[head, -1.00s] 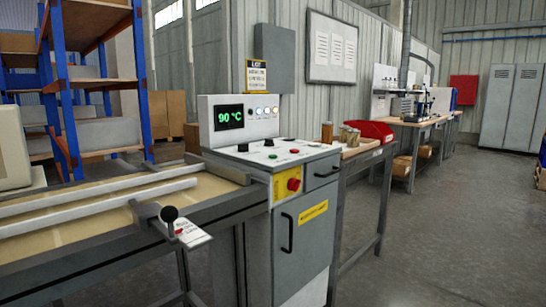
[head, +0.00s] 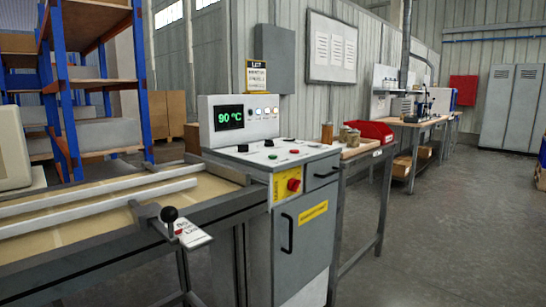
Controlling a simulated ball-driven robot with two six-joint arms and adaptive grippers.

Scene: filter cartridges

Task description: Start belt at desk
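The control desk (head: 255,163) is a grey cabinet with a sloped top in the middle of the head view. Its upright panel holds a display (head: 229,117) reading 90 °C in green, with a row of small lit indicators (head: 266,111) beside it. On the top are a green button (head: 272,156), a red button (head: 295,152) and black knobs (head: 243,148). A red stop button on yellow (head: 293,185) is on the front. The tan belt (head: 110,208) with white rails (head: 120,191) runs in from the left. Neither gripper is in view.
A black-knobbed lever (head: 169,214) with a hanging tag (head: 192,234) sticks out at the belt's front edge. A side table (head: 362,150) with jars and a red bin (head: 371,131) adjoins the desk on the right. Open floor (head: 455,240) lies to the right.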

